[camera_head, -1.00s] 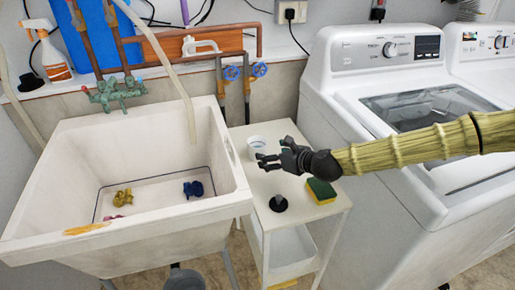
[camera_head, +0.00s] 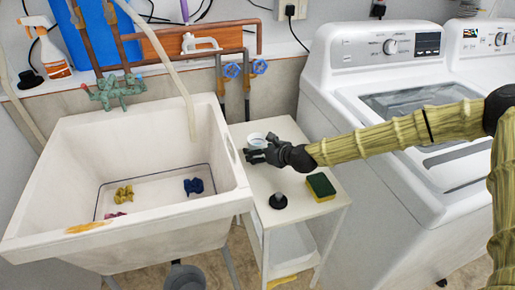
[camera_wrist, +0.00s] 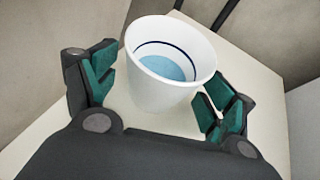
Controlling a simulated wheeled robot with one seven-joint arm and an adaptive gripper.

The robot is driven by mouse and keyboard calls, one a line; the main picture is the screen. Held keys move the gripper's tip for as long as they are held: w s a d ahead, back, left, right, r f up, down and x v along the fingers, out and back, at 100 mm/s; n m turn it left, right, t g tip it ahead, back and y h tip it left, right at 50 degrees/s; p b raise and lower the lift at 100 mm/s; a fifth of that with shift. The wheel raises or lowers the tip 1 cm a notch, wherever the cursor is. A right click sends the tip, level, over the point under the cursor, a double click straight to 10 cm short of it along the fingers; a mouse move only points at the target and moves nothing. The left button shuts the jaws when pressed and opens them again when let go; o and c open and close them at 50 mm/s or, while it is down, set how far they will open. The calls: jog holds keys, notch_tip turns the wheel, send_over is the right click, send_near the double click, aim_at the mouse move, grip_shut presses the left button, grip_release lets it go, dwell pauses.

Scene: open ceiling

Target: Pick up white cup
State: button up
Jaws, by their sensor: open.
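The white cup (camera_head: 257,140) stands at the back of the small white cart's top, beside the sink. My gripper (camera_head: 250,154) is at the cup's near side. The left finger is apart from the cup; I cannot tell whether the right one touches the handle.
A green and yellow sponge (camera_head: 320,187) and a dark round-based object (camera_head: 278,201) lie on the cart (camera_head: 309,207) in front of my arm. The sink (camera_head: 228,190) borders the cart at left, the washing machine (camera_head: 367,153) at right. Pipes and a wall stand behind.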

jog(key=c, duration=1.2)
